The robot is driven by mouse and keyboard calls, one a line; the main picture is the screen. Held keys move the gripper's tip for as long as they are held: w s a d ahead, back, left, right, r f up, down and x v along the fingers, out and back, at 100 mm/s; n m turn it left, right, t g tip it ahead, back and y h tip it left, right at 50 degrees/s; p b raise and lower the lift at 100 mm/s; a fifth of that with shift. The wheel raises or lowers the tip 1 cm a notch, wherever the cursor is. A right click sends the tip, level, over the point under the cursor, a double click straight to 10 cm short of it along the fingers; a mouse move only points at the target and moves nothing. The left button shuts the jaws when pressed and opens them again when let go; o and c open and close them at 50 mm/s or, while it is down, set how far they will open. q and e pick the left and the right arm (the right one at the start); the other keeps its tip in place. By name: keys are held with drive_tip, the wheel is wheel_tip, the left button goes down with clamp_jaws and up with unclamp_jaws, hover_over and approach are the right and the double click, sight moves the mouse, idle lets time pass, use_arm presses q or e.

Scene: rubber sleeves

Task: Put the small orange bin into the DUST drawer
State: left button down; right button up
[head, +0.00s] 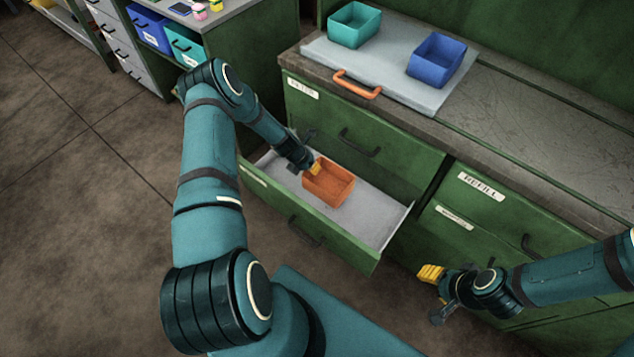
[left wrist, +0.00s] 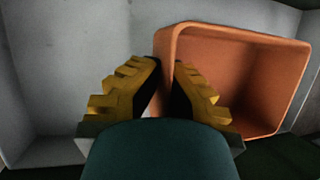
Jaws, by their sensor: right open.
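The small orange bin (head: 328,182) is inside an open green drawer (head: 376,218) with a pale grey floor, near its middle. The label on this drawer's front is too small to read. My left gripper (head: 313,168) reaches into the drawer at the bin's far left edge. In the left wrist view, the fingers (left wrist: 166,75) straddle the near wall of the orange bin (left wrist: 240,75), one inside and one outside, closed close against it. Whether the bin touches the drawer floor is unclear. My right gripper (head: 432,275) is open and empty, in front of the right-hand drawers.
A teal bin (head: 354,25) and a blue bin (head: 437,58) stand on a grey board (head: 385,68) with an orange handle (head: 357,84) on the counter. A closed drawer labelled REFILL (head: 500,210) is at right. Open floor (head: 90,240) lies at left.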

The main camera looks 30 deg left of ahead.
sight(312, 175)
use_arm(q)
wheel_tip(312, 175, down, 6)
drive_tip(key=shift+r+b, duration=0.15)
drive_tip(key=shift+b, duration=0.55)
drive_tip(key=shift+r, duration=0.1)
drive_tip(key=c, duration=1.1)
unclamp_jaws()
drive_tip(key=shift+c, duration=0.2)
